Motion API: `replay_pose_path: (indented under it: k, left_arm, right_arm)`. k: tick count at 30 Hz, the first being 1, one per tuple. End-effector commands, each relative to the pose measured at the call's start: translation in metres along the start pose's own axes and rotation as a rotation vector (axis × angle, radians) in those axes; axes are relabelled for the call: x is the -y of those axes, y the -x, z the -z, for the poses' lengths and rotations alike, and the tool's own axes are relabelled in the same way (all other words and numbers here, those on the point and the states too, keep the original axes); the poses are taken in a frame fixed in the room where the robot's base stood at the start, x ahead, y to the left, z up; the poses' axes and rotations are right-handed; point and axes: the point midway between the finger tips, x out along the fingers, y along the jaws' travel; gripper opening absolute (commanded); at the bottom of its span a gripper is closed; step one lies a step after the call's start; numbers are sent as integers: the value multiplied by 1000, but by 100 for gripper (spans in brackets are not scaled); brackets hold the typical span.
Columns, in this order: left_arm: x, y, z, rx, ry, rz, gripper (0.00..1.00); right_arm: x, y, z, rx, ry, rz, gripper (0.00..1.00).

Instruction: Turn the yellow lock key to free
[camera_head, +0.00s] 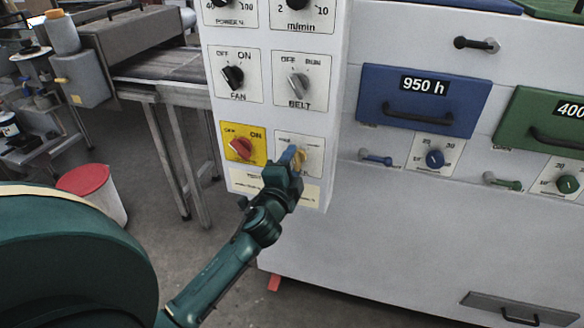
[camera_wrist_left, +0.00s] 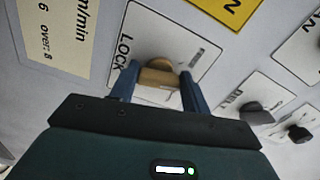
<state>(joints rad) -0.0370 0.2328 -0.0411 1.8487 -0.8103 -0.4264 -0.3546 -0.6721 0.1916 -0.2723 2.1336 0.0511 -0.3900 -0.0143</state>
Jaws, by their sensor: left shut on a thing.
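The yellow lock key (camera_head: 301,158) is on the lower right plate of the white control panel, mostly hidden behind my left gripper (camera_head: 294,154) in the head view. In the left wrist view the key (camera_wrist_left: 157,77) shows as a tan-yellow knob on a plate marked LOCK (camera_wrist_left: 122,50). The blue fingers of my left gripper (camera_wrist_left: 155,92) stand on either side of it and are shut on it. The other words on the lock plate are too small or hidden to read. My right gripper is in neither view.
Next to the lock is a red switch on a yellow plate (camera_head: 240,148). Above are the black FAN knob (camera_head: 231,77) and the grey BELT knob (camera_head: 298,86). A blue drawer (camera_head: 425,100) and a green drawer (camera_head: 545,122) lie to the right. A red-lidded bin (camera_head: 95,190) stands at left.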

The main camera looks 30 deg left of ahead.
Motion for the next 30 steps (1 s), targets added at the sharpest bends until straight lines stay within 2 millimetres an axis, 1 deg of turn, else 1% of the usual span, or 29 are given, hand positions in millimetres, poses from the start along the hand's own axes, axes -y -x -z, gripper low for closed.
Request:
replay_pose_path:
  k: [1,5,18,25,30]
  left_arm:
    - [-2,0,-1,3,50,-1,24]
    - [-2,0,0,3,173,0,24]
    - [-2,0,1,3,571,-1,24]
    - [-3,0,1,1,722,-1,25]
    - [-4,0,2,0,746,0,25]
  right_arm:
    - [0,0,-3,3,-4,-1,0]
    - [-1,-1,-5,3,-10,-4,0]
    - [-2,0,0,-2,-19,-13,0]
    - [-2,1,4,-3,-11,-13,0]
    - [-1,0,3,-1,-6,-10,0]
